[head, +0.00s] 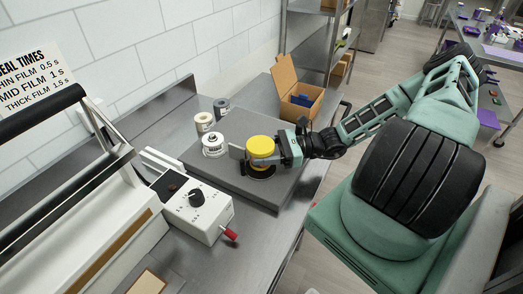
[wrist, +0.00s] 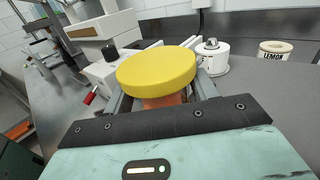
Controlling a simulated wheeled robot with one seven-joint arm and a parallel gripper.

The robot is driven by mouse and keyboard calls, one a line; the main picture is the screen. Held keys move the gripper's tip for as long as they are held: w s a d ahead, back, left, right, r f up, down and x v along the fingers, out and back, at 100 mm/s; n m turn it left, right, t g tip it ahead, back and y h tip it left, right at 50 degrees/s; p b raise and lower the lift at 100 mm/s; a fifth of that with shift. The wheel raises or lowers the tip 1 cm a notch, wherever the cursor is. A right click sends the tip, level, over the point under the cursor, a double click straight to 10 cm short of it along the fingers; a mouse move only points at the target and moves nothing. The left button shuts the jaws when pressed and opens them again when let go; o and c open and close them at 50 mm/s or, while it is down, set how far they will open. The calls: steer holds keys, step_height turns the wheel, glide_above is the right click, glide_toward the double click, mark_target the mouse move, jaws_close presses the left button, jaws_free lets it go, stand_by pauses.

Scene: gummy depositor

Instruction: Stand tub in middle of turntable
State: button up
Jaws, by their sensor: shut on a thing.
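The tub (head: 260,146) has a round yellow lid and an orange body. In the wrist view the tub (wrist: 157,70) stands between my fingers, its lid hiding most of its body. My gripper (head: 256,158) is shut on the tub from the right side, below the lid. The tub looks upright and over this disc. I cannot tell whether its base touches the disc or how well it is centred.
An open cardboard box (head: 297,98) is at the back. A white control box with a red lever (head: 198,212) stands front left.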

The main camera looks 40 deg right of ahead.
steer(key=shift+f+b, duration=0.35)
steer(key=shift+f, duration=0.25)
steer(key=o, duration=1.1)
steer(key=shift+s+r, duration=0.1)
steer(key=shift+o, duration=0.2)
steer(key=shift+d, duration=0.1)
steer(key=shift+d, duration=0.2)
steer(key=b+v, duration=0.5)
steer(key=v, duration=1.2)
steer(key=shift+s+a, duration=0.15)
steer(key=shift+a, duration=0.05)
